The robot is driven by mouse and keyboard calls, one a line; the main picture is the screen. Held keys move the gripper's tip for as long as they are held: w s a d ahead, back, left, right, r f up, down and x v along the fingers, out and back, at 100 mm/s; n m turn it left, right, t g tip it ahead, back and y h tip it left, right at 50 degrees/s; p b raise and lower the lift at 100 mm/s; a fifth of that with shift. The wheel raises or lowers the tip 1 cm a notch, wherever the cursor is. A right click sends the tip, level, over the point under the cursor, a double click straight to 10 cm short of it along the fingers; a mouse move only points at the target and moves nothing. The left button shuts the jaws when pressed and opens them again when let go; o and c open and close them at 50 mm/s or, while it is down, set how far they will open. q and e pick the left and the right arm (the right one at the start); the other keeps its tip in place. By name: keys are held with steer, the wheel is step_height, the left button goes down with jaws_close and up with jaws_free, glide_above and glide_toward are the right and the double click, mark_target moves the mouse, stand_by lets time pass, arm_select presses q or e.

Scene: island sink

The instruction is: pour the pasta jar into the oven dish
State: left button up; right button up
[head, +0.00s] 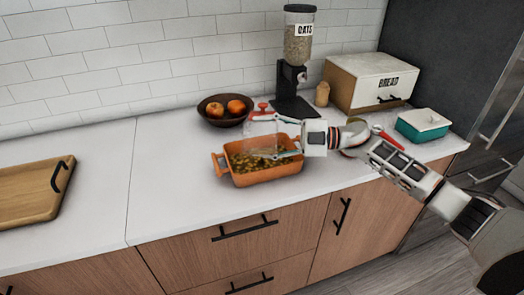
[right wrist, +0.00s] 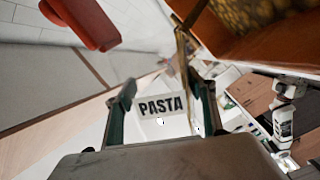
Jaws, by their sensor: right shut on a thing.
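The orange oven dish (head: 268,177) stands on the white counter, with brownish-yellow pasta (head: 246,163) inside. In the right wrist view its orange wall (right wrist: 280,42) shows at upper right. My right gripper (head: 262,136) reaches in from the right and is shut on the clear pasta jar (head: 260,130), above the dish. In the right wrist view the jar's PASTA label (right wrist: 161,106) lies between the two fingers (right wrist: 160,100). The jar looks tilted and see-through; I cannot make out pasta inside it. My left gripper is not in view.
A fruit bowl (head: 215,116) and a red item (head: 262,107) are behind the dish. An oats dispenser (head: 297,60), bread box (head: 370,82) and teal dish (head: 422,128) stand to the right. A wooden board (head: 30,193) lies at left. The counter between is clear.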

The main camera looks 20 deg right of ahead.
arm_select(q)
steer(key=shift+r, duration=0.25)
arm_select(e)
steer(key=shift+d+r, duration=0.1)
steer(key=shift+r, duration=0.2)
arm_select(q)
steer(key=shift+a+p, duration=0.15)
steer(key=shift+p, duration=0.15)
arm_select(e)
steer(key=shift+w, duration=0.1)
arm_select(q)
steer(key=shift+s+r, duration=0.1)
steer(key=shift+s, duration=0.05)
arm_select(e)
steer(key=shift+r+m, duration=0.15)
steer(key=shift+m, duration=0.15)
arm_select(q)
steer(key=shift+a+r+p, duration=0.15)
steer(key=shift+p, duration=0.25)
arm_select(e)
steer(key=shift+w+r, duration=0.1)
arm_select(q)
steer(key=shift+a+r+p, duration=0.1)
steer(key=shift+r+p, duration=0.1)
steer(key=shift+p, duration=0.15)
arm_select(e)
steer(key=shift+r, duration=0.2)
